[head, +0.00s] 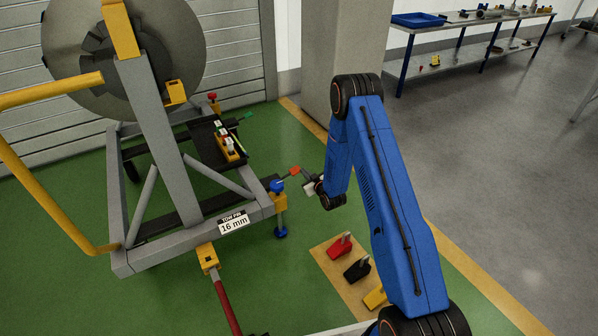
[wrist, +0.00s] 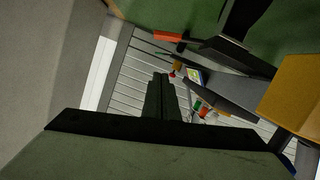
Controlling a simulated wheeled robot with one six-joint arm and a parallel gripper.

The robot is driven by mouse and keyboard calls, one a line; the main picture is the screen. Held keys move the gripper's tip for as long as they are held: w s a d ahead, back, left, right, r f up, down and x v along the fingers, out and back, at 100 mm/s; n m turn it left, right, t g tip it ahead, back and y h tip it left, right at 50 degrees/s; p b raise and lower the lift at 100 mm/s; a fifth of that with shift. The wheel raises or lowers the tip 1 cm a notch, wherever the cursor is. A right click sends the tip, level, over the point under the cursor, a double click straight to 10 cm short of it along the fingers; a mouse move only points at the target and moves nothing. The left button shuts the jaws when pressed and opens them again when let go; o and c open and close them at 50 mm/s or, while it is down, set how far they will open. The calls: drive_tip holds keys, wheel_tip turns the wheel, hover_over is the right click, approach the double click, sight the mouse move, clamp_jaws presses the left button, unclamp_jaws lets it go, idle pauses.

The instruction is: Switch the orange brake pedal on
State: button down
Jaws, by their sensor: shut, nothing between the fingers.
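The orange brake pedal (head: 294,171) sits on a short dark lever at the near right corner of the grey engine stand (head: 160,252), close to a blue-topped yellow corner fitting (head: 280,200). In the wrist view an orange pedal end (wrist: 167,36) shows above the fingers on a dark lever. My gripper (head: 309,187) is just right of the pedal in the head view, small and partly hidden by my wrist. In the wrist view its fingers (wrist: 162,77) are together and empty. I cannot tell whether they touch the pedal, or its exact tilt.
A red tow bar (head: 226,303) reaches forward. A grey pillar (head: 342,60) stands behind. Green floor is clear between stand and board.

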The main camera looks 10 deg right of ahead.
hover_over(296, 174)
wheel_tip(296, 174, down, 2)
drive_tip(key=shift+f, duration=0.2)
drive_tip(key=shift+d+f, duration=0.25)
drive_tip(key=shift+f, duration=0.7)
drive_tip(key=shift+d+f, duration=0.25)
drive_tip(key=shift+f, duration=0.7)
